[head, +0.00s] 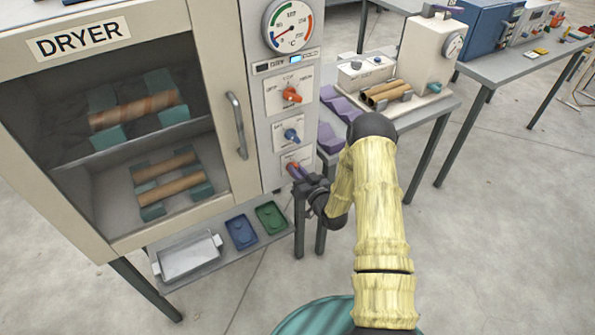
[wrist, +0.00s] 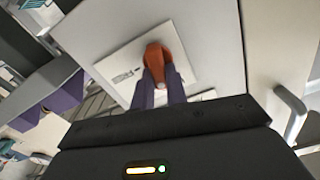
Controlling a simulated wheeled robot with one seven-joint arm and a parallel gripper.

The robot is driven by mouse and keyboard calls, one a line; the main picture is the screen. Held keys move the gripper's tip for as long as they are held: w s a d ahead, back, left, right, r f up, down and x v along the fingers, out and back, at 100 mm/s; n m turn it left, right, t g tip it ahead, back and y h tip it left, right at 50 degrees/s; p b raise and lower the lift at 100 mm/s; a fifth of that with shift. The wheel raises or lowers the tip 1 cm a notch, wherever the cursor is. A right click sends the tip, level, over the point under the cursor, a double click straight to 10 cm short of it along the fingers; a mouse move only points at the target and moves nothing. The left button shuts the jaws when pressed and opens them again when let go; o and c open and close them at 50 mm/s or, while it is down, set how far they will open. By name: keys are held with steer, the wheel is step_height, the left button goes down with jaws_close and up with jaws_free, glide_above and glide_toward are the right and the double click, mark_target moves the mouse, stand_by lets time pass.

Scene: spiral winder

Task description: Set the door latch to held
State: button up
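The dryer (head: 122,244) has a glass door with a grey handle (head: 236,125). To the right of the door is a control panel with three knobs. The lowest knob, red-orange (head: 292,166), also shows in the wrist view (wrist: 157,56) on a white label plate (wrist: 120,72). I take this to be the door latch knob; its lettering is too small to read and partly hidden. My gripper (head: 302,176) is at this knob. In the wrist view its two purple fingers (wrist: 159,88) lie close on either side of the knob, seemingly touching it. The door looks closed.
Above are an orange knob (head: 291,95), a blue knob (head: 291,135) and a dial gauge (head: 288,25). A shelf below holds a metal tray (head: 189,257), a blue tray (head: 241,232) and a green tray (head: 270,217). A side table with a machine (head: 430,55) stands right.

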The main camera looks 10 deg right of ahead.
jaws_close()
steer(key=shift+a+n+b, duration=0.1)
steer(key=shift+n+b, duration=1.1)
steer(key=shift+n, duration=0.4)
steer(key=o, duration=0.6)
jaws_free()
steer(key=shift+s, duration=0.1)
steer(key=shift+o, duration=0.2)
steer(key=b+v, duration=0.3)
steer(key=v, duration=1.4)
steer(key=shift+s, duration=0.15)
